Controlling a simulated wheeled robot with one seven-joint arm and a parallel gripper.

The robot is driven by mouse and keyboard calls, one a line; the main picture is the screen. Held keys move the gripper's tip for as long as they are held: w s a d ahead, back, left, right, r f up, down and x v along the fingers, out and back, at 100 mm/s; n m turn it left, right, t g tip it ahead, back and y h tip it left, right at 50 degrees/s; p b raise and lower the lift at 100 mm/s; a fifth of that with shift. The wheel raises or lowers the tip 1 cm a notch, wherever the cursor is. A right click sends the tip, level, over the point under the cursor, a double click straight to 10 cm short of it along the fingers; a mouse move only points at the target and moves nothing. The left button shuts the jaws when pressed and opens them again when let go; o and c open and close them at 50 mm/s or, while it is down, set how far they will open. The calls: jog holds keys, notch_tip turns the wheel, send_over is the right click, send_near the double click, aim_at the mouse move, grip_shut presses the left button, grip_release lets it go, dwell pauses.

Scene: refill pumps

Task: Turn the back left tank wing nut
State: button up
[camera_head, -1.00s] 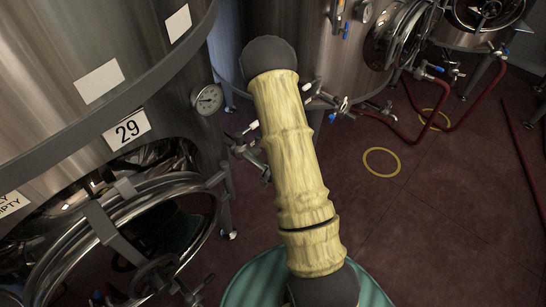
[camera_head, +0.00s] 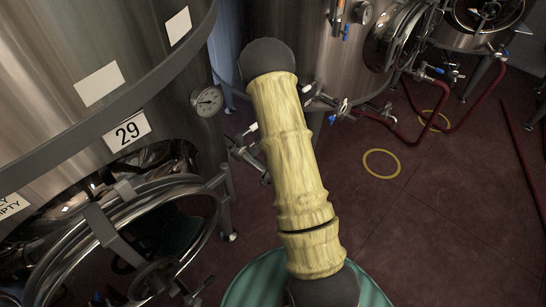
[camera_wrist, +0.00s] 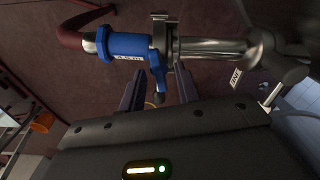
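In the wrist view, a metal clamp (camera_wrist: 159,30) joins a blue fitting (camera_wrist: 127,46) to a steel pipe (camera_wrist: 215,48). A blue wing-shaped piece (camera_wrist: 158,66) hangs from the clamp, with a small round metal end (camera_wrist: 158,98) below it; it looks like the wing nut. My gripper (camera_wrist: 158,84) is open, with one dark finger on each side of this piece. I cannot tell whether either finger touches it. In the head view, my arm is in view, but my gripper and this clamp cannot be made out.
A red hose (camera_wrist: 82,26) runs from the blue fitting. In the head view, a large steel tank marked 29 (camera_head: 127,131) stands at left, with more tanks behind. Red hoses (camera_head: 488,115) and yellow rings (camera_head: 381,163) lie on the open floor at right.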

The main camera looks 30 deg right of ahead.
notch_tip(320, 180, up, 17)
jog(key=b, duration=0.1)
jog(key=shift+a+r, duration=0.15)
jog(key=shift+r, duration=0.05)
dwell(0.3)
dwell(0.3)
jog(key=s+a+r+n+t, duration=0.2)
jog(key=s+a+r+n, duration=0.1)
jog(key=s+a+n, duration=0.8)
jog(key=s+a, duration=0.4)
jog(key=s, duration=0.3)
jog(key=shift+s, duration=0.35)
